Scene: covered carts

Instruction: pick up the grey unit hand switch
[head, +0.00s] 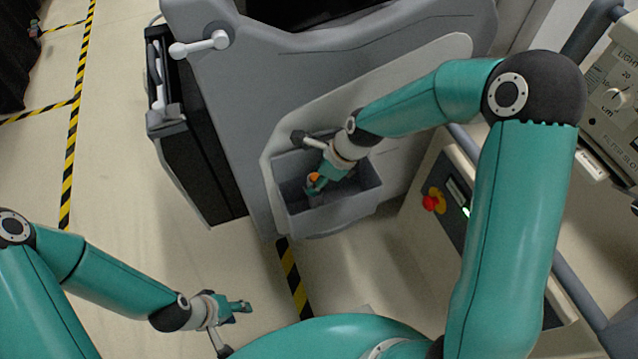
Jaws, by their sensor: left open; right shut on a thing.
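The large grey unit (235,85) stands in the middle, with an open grey bin (335,212) on its front. My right gripper (314,187) reaches down into this bin from the right and is shut on the hand switch. Only a small orange part of the switch (314,177) shows at the fingers; my gripper and the bin hide the rest. My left gripper (240,307) is open and empty, low over the floor at the lower left, well apart from the unit.
A white handle (200,44) sticks out at the unit's upper left, above a black side panel (190,140). To the right is a beige cart with a red emergency button (430,202) and a control box (615,95).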

